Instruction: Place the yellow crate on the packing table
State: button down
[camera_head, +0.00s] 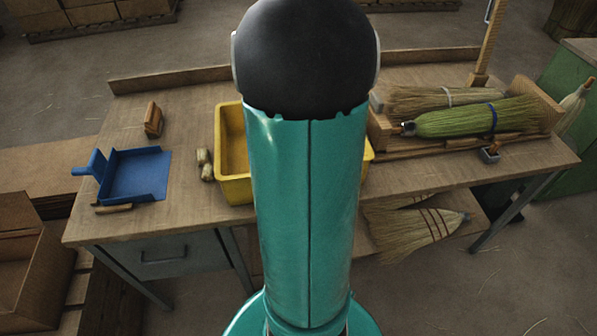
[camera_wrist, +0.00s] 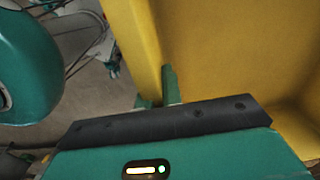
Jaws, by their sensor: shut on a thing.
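The yellow crate (camera_head: 236,191) is at the middle of the packing table (camera_head: 195,108) in the head view, with its middle hidden behind my arm. It looks upright and empty where visible. I cannot tell for sure whether its base touches the tabletop. In the wrist view the crate (camera_wrist: 225,45) fills the upper right, showing its yellow walls. My gripper (camera_wrist: 168,88) is shut on the crate's wall, with a green finger against it. My gripper is hidden behind my arm in the head view.
A blue dustpan (camera_head: 138,175) and a wooden brush (camera_head: 153,119) lie left on the table. Two small rolls (camera_head: 205,165) sit close beside the crate's left side. A green broom head (camera_head: 470,120) and other brooms lie at right. The front left tabletop is partly clear.

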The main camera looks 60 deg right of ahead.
jog(key=shift+d, duration=0.15)
jog(key=shift+f, duration=0.1)
jog(key=c, duration=1.6)
grip_release()
jog(key=shift+a, duration=0.2)
jog(key=shift+o, duration=0.2)
notch_tip(320, 180, up, 12)
jog(key=shift+r, duration=0.15)
